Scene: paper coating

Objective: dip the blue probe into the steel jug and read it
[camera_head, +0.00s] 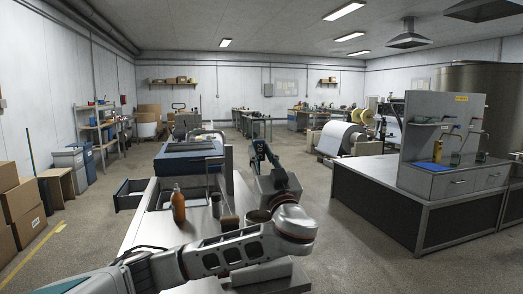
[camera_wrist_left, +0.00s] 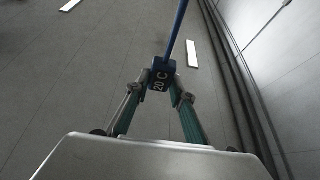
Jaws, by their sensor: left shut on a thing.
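My left gripper (camera_head: 260,153) points upward above the bench in the head view. In the left wrist view its green fingers (camera_wrist_left: 161,82) are shut on the blue probe (camera_wrist_left: 163,72), on its block. The block's face reads "20 C", and a thin blue stem runs from it toward the top of the picture. The probe is too small to make out in the head view. A small grey metal vessel (camera_head: 216,205), which looks like the steel jug, stands on the bench, left of my arm. A brownish round rim (camera_head: 258,215) shows partly behind my arm. My right gripper is out of view.
An orange bottle (camera_head: 178,206) stands left of the metal vessel, and a small brown block (camera_head: 230,222) is in front of it. A blue-grey machine (camera_head: 188,158) sits behind. A counter (camera_head: 385,185) with a panel stands at right. Open floor lies between.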

